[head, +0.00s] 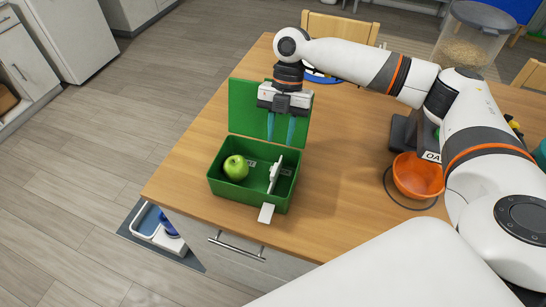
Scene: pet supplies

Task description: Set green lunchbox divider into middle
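The green lunchbox (228,190) sits on the wooden table with its lid (243,107) raised at the back. A green apple (236,168) lies in its left part. A white divider (275,172) stands inside, right of the apple, a little right of the middle; whether it is fully seated I cannot tell. My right gripper (281,130) points down above the box's back edge, in front of the lid. Its blue fingers are apart with nothing between them. My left gripper is not in view.
A white tab (266,213) sticks out at the box's front. An orange bowl (417,175) stands to the right, near a dark stand with a label. A clear food container (470,37) is at the back right. The table's left and front edges are close to the box.

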